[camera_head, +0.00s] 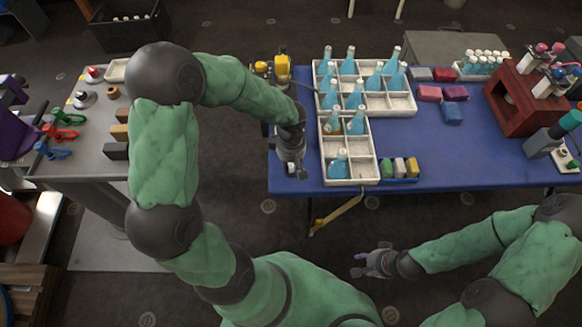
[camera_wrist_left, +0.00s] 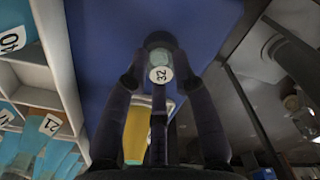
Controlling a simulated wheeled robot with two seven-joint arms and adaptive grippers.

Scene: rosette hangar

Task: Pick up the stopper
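My left gripper (camera_head: 291,166) points down over the left front part of the blue table. My right gripper (camera_head: 368,263) is open and empty in front of the table.
A white divided tray (camera_head: 364,171) with several teal bottles (camera_head: 338,164) stands just right of my left gripper. A small box of coloured blocks (camera_head: 400,168) is beside it. A yellow lever (camera_head: 338,214) hangs below the table edge. The table's front right (camera_head: 470,150) is clear.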

